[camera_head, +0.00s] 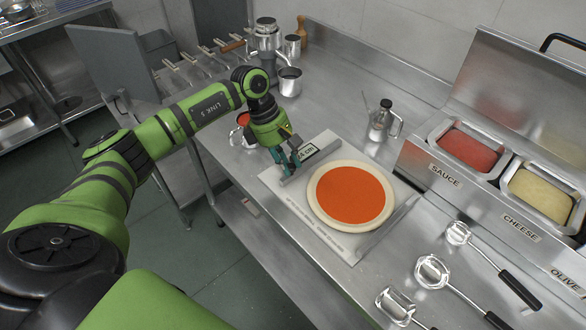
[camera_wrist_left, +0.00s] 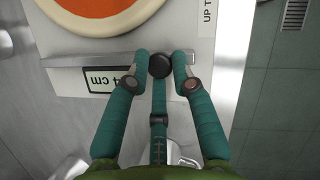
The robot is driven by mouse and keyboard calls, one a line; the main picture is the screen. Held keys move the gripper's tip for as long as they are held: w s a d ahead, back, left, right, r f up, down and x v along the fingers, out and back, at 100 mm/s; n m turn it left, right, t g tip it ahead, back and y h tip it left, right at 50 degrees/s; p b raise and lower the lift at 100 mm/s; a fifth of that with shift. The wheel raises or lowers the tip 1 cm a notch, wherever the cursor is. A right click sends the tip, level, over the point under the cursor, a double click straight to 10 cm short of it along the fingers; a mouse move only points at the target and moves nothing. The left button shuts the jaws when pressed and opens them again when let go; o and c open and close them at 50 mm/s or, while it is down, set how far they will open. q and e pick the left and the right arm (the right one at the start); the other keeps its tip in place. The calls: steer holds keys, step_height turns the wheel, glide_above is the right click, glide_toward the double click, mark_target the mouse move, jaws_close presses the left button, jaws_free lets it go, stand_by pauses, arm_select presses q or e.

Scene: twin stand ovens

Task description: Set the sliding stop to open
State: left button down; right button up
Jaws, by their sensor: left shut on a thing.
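The sliding stop is a grey metal bar (camera_head: 321,159) on the pale board (camera_head: 346,245), along the side nearest my left arm. In the left wrist view the bar (camera_wrist_left: 97,61) carries a round black knob (camera_wrist_left: 161,64). My left gripper (camera_head: 288,164) comes down onto the bar's near end. In the left wrist view its teal fingers stand on both sides of the knob, shut on it. A sign ending in "4 cm" (camera_wrist_left: 112,80) shows upside down beside the bar. An "UP T..." label is cut off by the picture edge. My right gripper is in neither view.
A dough round with red sauce (camera_head: 350,192) lies on the board beside the bar. A second metal bar (camera_head: 389,231) runs along the board's opposite side. A glass bottle (camera_head: 381,122), sauce and cheese bins, and several ladles stand to the right. The counter's front edge is close by.

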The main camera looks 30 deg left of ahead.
arm_select(q)
steer(key=a+b, duration=0.1)
steer(key=w+a+b, duration=0.1)
steer(key=a, duration=0.1)
steer(key=shift+w+a+f+b, duration=0.15)
steer(key=shift+w+a+b, duration=0.1)
steer(key=shift+a+b, duration=0.15)
steer(key=shift+a+r, duration=0.2)
steer(key=shift+r, duration=0.1)
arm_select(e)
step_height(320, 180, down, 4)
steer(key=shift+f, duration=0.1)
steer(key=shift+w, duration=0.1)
arm_select(q)
steer(key=c, duration=1.1)
jaws_free()
steer(key=shift+a, duration=0.1)
steer(key=shift+o, duration=0.2)
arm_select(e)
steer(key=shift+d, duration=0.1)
arm_select(q)
steer(key=v, duration=1.2)
